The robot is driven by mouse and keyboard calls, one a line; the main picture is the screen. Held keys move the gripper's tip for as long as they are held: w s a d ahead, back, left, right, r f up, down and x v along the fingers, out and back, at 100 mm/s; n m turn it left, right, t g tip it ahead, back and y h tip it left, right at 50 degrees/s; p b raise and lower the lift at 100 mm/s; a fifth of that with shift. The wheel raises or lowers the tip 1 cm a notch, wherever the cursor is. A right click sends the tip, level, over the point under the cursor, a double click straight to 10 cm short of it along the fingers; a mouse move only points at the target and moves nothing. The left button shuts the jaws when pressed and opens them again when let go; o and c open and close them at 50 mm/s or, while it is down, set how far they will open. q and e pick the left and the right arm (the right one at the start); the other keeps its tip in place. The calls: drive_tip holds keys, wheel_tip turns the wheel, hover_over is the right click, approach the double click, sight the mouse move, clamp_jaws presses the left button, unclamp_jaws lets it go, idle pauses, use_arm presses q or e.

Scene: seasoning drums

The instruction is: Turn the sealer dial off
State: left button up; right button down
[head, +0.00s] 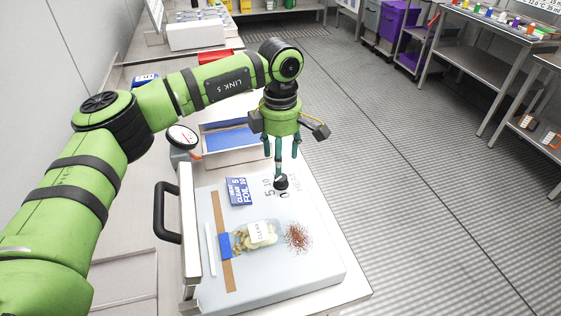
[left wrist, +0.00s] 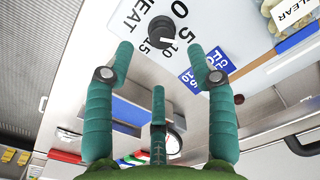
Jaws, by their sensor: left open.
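The sealer dial (head: 281,183) is a small black knob on the top plate of the light grey sealer (head: 318,270). In the left wrist view, the dial (left wrist: 161,30) sits at top centre with the numbers 0, 5, 10, 15 and the word HEAT printed around it. I cannot clearly tell which number it points to. My left gripper (head: 281,160) points down just above the dial. In the left wrist view, its teal fingers (left wrist: 160,54) are spread apart with nothing between them, and the dial shows beyond their tips.
A clear pouch (head: 261,232) labelled CLEAR lies on the sealer beside spilled brown seasoning (head: 298,237). A blue printed label (head: 239,191) is near the dial. The raised sealer lid (head: 188,230) with a black handle (head: 164,212) stands at left. A blue-lined tray (head: 232,139) and round gauge (head: 182,137) are behind.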

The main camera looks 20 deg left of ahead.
sight(280, 176)
use_arm(q)
drive_tip(key=shift+s+d+f+p, duration=0.1)
drive_tip(key=shift+s+f+p, duration=0.15)
drive_tip(key=shift+f, duration=0.35)
drive_tip(key=shift+s+f+p, duration=0.15)
drive_tip(key=shift+s+f, duration=0.05)
drive_tip(key=shift+f, duration=0.4)
wheel_tip(280, 176, down, 2)
drive_tip(key=shift+w+f+p, duration=0.15)
drive_tip(key=shift+f+p, duration=0.05)
drive_tip(key=shift+p, duration=0.15)
drive_tip(key=shift+w+f, duration=0.1)
drive_tip(key=shift+f, duration=0.45)
clamp_jaws()
use_arm(e)
drive_tip(key=shift+s+d+r, duration=0.15)
drive_tip(key=shift+s+r, duration=0.3)
drive_tip(key=shift+s, duration=0.3)
drive_tip(key=shift+s+d+r, duration=0.1)
drive_tip(key=shift+s+r, duration=0.3)
drive_tip(key=shift+s, duration=0.3)
